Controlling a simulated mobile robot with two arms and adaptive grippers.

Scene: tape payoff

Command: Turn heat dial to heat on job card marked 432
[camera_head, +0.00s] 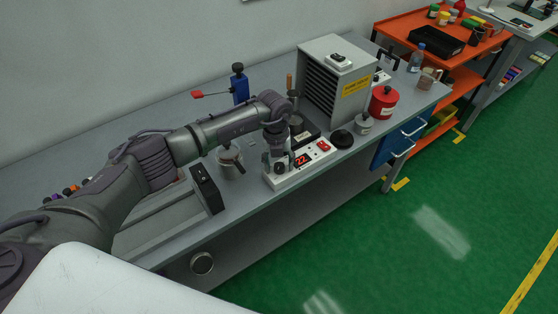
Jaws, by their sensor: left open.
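My left gripper (279,164) comes down over the left end of a white control box (287,182) on the grey bench. It points downward and is open; its fingers are small and dark, so contact with the box is unclear. A red display (302,160) on the box seems to read 22. I see no readable job card marked 432. My right gripper is out of view.
A metal pot (230,163) stands left of the box. Behind are a grey slatted cabinet (325,52) and a red canister (383,103). The bench's front edge runs just before the box.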

